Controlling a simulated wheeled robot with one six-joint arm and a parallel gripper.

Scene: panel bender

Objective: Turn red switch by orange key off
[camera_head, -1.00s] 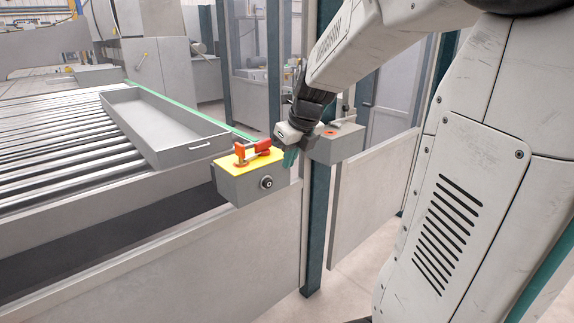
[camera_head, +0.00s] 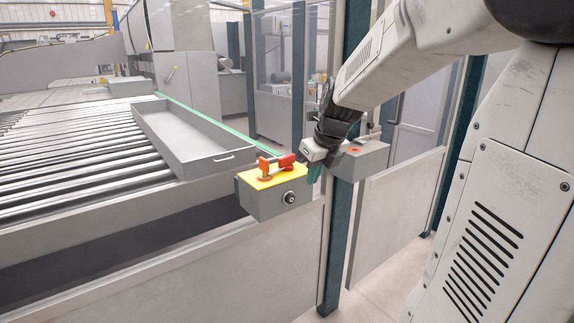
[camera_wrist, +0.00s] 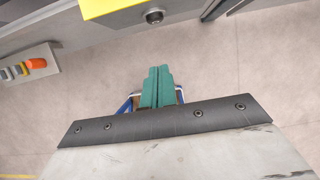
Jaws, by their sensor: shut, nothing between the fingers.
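A grey box (camera_head: 268,206) with a yellow top stands on the panel's edge. Red-orange parts, resembling a switch lever or key, sit on its top (camera_head: 266,169); I cannot tell which is the switch and which the key. A round black lock-like fitting (camera_head: 290,198) is on the box's front; it also shows in the wrist view (camera_wrist: 154,17). My gripper (camera_head: 315,173) is just right of the box, fingers pointing down. In the wrist view its teal fingers (camera_wrist: 158,75) are shut and empty, apart from the box. The red parts are out of the wrist view.
A second grey box (camera_head: 368,160) with a small red-orange part stands behind my gripper. A grey tray (camera_head: 172,155) lies on the roller table at left. A dark post (camera_head: 337,245) stands below my gripper. Clear floor shows beneath the fingers in the wrist view.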

